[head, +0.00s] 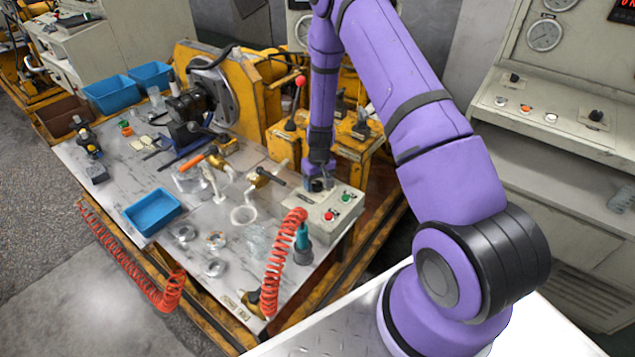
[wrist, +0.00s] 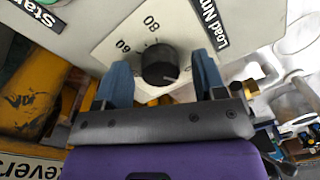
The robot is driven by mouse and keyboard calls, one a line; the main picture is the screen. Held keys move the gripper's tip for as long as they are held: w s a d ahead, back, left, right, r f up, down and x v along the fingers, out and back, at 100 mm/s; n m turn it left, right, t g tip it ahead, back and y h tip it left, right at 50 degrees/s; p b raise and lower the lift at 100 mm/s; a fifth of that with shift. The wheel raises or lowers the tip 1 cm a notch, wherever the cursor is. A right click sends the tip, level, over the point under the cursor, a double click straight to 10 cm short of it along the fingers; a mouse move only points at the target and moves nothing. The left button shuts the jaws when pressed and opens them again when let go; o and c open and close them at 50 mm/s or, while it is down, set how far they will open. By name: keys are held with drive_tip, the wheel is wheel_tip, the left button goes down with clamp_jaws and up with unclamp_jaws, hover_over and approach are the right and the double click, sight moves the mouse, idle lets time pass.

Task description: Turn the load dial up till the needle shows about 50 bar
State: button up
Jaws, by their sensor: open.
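The load dial (wrist: 160,65) is a round black knob on a pale plate with printed numbers, 60 and 80 among them, beside a "Load Nm" label (wrist: 208,18). My gripper (wrist: 162,78) is open, with one blue finger on each side of the dial. I cannot tell whether either finger touches it. In the head view my gripper (head: 318,186) points down at the grey control box (head: 335,212), and the dial is mostly hidden there. Round gauges stand on the right panel (head: 545,35) and behind the arm (head: 302,30); their needles are too small to read.
The control box also carries a green button (head: 346,197) and a red button (head: 329,215). A red coiled hose (head: 282,255) hangs close by. A red-knobbed lever (head: 299,82) stands behind. Blue bins, fittings and a blue tray (head: 152,212) occupy the bench to the left.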

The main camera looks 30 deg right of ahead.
drive_tip(key=c, duration=0.9)
drive_tip(key=m, duration=0.5)
drive_tip(key=shift+m, duration=0.3)
drive_tip(key=m, duration=0.6)
drive_tip(key=shift+t, duration=0.3)
drive_tip(key=o, duration=0.9)
